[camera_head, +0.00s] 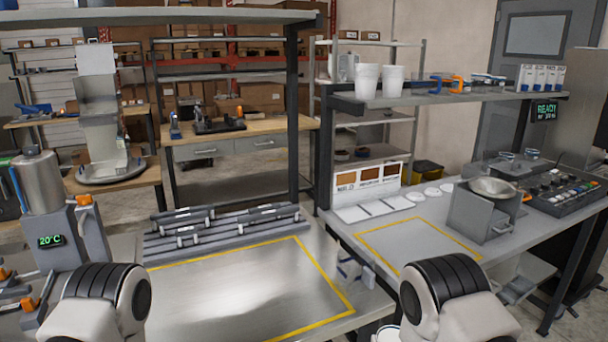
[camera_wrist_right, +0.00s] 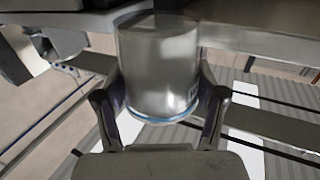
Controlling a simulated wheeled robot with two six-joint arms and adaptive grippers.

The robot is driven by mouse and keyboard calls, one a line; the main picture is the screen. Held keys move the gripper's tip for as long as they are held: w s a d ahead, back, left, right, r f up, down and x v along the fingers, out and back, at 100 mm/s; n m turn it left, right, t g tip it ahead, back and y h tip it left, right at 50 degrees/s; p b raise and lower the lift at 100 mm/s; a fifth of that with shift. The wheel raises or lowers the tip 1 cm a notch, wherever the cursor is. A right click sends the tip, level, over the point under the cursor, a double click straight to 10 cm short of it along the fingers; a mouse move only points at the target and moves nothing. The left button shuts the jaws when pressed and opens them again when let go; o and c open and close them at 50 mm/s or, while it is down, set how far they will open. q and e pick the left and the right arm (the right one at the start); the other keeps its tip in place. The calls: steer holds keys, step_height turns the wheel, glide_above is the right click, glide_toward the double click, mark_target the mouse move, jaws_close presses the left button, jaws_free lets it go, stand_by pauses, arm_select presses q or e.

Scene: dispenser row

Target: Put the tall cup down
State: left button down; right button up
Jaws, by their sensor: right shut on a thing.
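In the right wrist view, a grey, shiny cylindrical cup (camera_wrist_right: 158,65) stands between the fingers of my right gripper (camera_wrist_right: 160,112). The fingers press on it from both sides, and the gripper is shut on it. A thin blue band runs along its edge nearest the palm. Its far end reaches a dark beam-like edge at the top of the view. In the head view, my right arm covers the lower right, and I cannot make out the cup in it clearly. My left gripper is not in view; only a left arm link shows at the lower left.
A metal table (camera_head: 215,290) with a yellow-outlined bare area fills the front. A second table (camera_head: 350,228) on the right has another clear yellow outline. White cups (camera_head: 366,82) stand on the shelf (camera_head: 440,97) above it. A steel dispenser (camera_head: 40,182) stands left.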

steer(key=s+r, duration=0.3)
steer(key=s, duration=0.1)
steer(key=shift+s+r, duration=0.3)
steer(key=shift+r, duration=0.1)
steer(key=shift+d, duration=0.1)
steer(key=s+a+n+g+y, duration=0.2)
steer(key=a+n+g+y, duration=0.5)
steer(key=n+g+y, duration=0.1)
steer(key=s+a+n+g+y, duration=0.3)
steer(key=a+n+g+y, duration=0.4)
steer(key=n+g+y, duration=0.1)
steer(key=shift+s+a+n+g+y, duration=0.2)
steer(key=shift+n+g+y, duration=0.3)
steer(key=shift+y, duration=0.5)
